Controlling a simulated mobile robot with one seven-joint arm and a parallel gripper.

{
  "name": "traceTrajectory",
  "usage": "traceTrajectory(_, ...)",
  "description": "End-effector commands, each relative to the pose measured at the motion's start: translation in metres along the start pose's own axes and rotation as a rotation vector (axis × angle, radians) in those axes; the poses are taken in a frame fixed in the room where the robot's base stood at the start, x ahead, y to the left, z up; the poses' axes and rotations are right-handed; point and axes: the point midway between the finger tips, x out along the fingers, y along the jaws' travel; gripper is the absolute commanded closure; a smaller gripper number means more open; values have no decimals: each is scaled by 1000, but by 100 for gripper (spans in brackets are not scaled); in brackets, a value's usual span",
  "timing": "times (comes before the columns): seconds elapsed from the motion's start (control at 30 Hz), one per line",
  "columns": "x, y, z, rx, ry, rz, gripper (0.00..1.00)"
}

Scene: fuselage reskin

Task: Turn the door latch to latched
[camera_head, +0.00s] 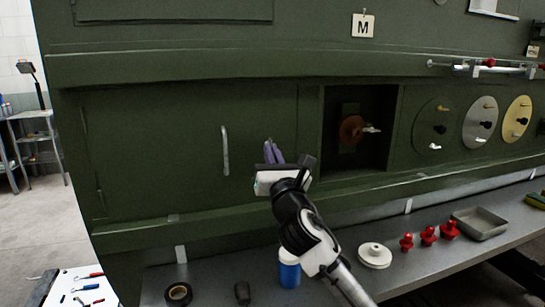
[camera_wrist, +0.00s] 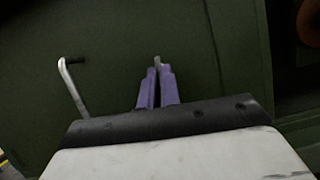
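The green door panel (camera_head: 150,140) is closed flush in the green fuselage wall, with a pale bar handle (camera_head: 225,150) upright on it. The handle also shows at the left of the wrist view (camera_wrist: 72,88). My gripper (camera_head: 271,148) is at the door's right side, to the right of the handle and apart from it. Its purple fingers (camera_wrist: 156,78) are close together. A small grey piece, seemingly the door latch (camera_wrist: 157,61), shows between the fingertips. The fingers hide most of it, so its angle cannot be told.
Right of the door is a dark recess with an orange-brown valve (camera_head: 351,130). Round plates (camera_head: 481,123) follow further right. The bench below holds a blue-and-white bottle (camera_head: 289,270), a white disc (camera_head: 374,255), red knobs (camera_head: 428,235) and a grey tray (camera_head: 480,224).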

Motion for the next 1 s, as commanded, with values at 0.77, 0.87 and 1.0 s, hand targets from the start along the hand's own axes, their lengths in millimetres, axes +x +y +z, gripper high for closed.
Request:
traceTrajectory(0.77,2,8,3,652,0,-266,100)
traceTrajectory(0.87,2,9,4,740,1,-303,100)
traceTrajectory(1.0,3,10,6,863,2,-354,100)
